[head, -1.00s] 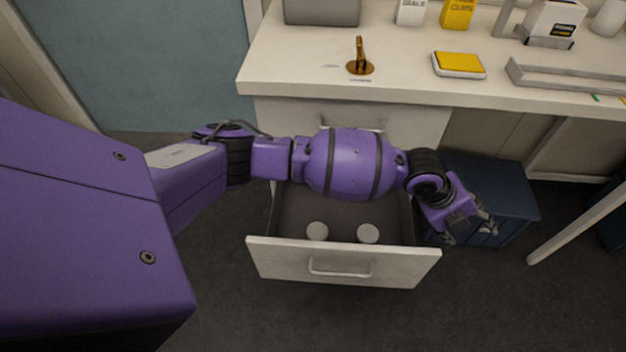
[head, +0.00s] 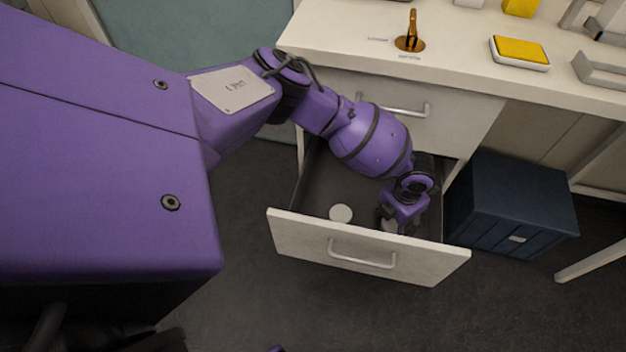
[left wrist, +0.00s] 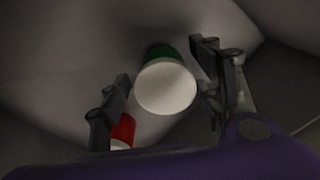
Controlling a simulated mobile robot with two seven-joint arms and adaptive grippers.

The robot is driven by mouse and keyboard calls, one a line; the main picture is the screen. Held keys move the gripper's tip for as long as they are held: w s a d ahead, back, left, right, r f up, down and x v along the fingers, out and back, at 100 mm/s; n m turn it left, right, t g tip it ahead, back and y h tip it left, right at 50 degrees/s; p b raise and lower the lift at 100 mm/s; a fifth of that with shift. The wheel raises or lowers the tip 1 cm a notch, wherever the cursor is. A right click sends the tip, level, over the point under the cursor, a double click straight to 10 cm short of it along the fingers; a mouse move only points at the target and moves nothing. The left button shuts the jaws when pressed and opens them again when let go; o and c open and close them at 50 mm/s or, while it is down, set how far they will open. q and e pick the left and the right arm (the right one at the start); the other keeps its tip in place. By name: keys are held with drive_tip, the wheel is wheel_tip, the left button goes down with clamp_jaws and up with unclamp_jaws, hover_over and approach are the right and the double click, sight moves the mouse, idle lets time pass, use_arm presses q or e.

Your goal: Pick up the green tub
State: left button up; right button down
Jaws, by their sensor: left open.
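The green tub (left wrist: 162,50) has a white lid (left wrist: 166,87) facing the camera in the left wrist view, with its green side showing behind the lid. My left gripper (left wrist: 162,66) is open, with one finger on each side of this tub; I cannot tell whether either finger touches it. A red tub (left wrist: 123,130) with a white lid is partly hidden behind the left finger. In the head view, my left gripper (head: 402,212) reaches down into the open drawer over the right-hand white lid (head: 389,227), mostly covering it. The other white lid (head: 341,213) is to its left.
The open drawer (head: 365,248) has its front panel and handle towards me. A dark blue box (head: 515,200) stands on the floor to its right. The desk top (head: 460,75) above carries a brass-coloured object (head: 410,42) and a yellow-topped block (head: 520,50).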

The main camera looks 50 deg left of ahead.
sight(391, 224)
use_arm(q)
wheel_tip(391, 224, down, 3)
drive_tip(key=shift+s, duration=0.15)
drive_tip(key=c, duration=1.2)
drive_tip(key=shift+r, duration=0.2)
